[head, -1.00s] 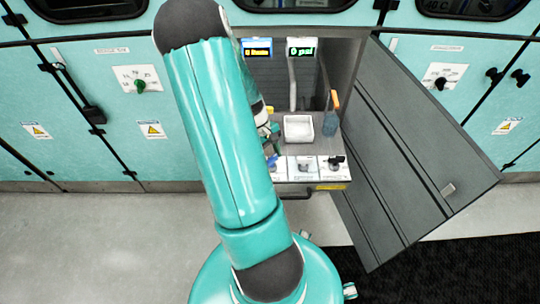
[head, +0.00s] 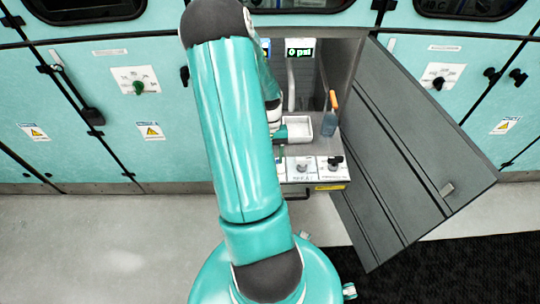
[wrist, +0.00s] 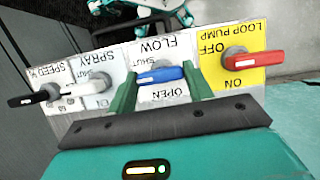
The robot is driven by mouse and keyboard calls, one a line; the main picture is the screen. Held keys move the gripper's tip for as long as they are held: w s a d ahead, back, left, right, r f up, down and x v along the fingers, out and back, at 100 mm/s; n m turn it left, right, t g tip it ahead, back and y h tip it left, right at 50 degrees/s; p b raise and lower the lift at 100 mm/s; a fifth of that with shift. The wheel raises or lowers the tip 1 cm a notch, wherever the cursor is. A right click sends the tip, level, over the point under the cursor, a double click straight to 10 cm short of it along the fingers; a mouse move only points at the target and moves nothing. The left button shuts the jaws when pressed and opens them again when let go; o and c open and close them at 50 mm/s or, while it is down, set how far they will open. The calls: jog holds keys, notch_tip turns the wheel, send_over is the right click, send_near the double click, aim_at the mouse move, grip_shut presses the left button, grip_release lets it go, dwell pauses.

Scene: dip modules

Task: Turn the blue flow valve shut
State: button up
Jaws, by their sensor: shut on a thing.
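The blue flow valve handle (wrist: 165,75) is in the wrist view, on a white panel labelled FLOW, with SHUT above it and OPEN below it in the picture. The handle lies roughly crosswise between the two words. My gripper (wrist: 160,82) has one green finger on each side of the handle and is shut on it. The fingers partly cover the panel's edges. In the head view my arm hides the blue valve and most of my gripper.
A red loop pump handle (wrist: 255,61) is right of the flow panel, and a black speed handle (wrist: 34,98) is at far left. In the head view, an open grey cabinet door (head: 415,150) stands right.

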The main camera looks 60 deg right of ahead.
dwell(0.6)
jog(key=o, duration=1)
jog(key=v, duration=1.4)
jog(key=shift+s, duration=0.15)
